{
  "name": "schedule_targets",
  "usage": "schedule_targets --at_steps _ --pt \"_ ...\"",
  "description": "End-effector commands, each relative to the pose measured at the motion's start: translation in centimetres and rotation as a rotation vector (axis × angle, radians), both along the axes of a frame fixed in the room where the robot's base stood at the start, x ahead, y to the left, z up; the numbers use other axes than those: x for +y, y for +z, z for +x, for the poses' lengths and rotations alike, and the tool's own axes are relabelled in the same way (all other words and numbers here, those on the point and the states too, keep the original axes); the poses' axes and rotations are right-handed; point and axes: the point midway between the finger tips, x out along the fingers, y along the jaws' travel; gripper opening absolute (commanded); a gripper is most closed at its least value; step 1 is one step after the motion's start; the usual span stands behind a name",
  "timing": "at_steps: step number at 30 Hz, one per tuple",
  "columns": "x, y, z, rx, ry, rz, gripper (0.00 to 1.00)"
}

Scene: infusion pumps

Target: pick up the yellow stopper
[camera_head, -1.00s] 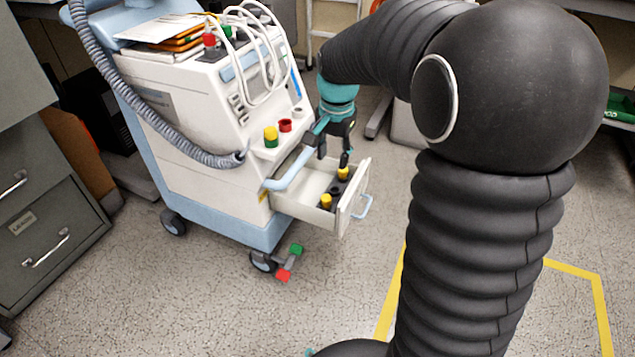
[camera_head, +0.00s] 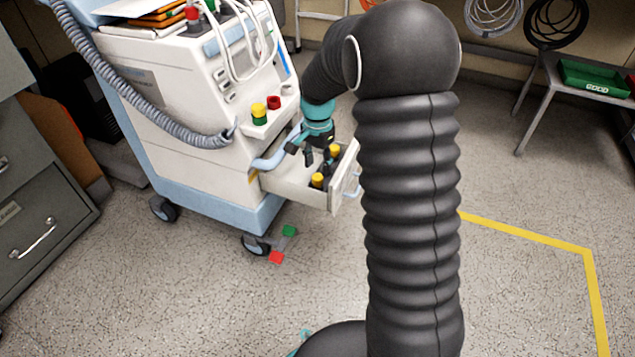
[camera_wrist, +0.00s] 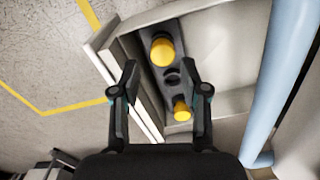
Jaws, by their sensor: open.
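Two yellow stoppers stand in a dark holder inside the open drawer. In the head view one (camera_head: 317,180) is at the near left and the other (camera_head: 334,151) is farther back, beside my gripper. In the wrist view the larger-looking stopper (camera_wrist: 162,51) is beyond the fingertips, and the smaller-looking one (camera_wrist: 182,110) is between the fingers, nearer the right one. An empty dark hole (camera_wrist: 172,77) lies between them. My gripper (camera_head: 318,155) is open and empty over the drawer; its two fingers also show in the wrist view (camera_wrist: 160,75). Whether a finger touches a stopper I cannot tell.
The drawer (camera_head: 290,185) belongs to a white and blue cart (camera_head: 185,95). A yellow-and-green stopper (camera_head: 259,113) and a red one (camera_head: 274,102) are on its ledge. A light blue rail (camera_wrist: 285,85) runs beside the drawer.

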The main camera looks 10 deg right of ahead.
Motion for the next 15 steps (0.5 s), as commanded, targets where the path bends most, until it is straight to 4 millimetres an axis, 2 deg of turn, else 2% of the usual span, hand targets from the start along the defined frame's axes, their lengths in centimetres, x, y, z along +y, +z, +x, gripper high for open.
schedule_targets --at_steps 5,15 --pt "0.0 -0.8 0.1 0.002 0.000 0.000 0.45" --pt "-0.2 -5.1 0.5 0.001 0.000 0.000 0.45"
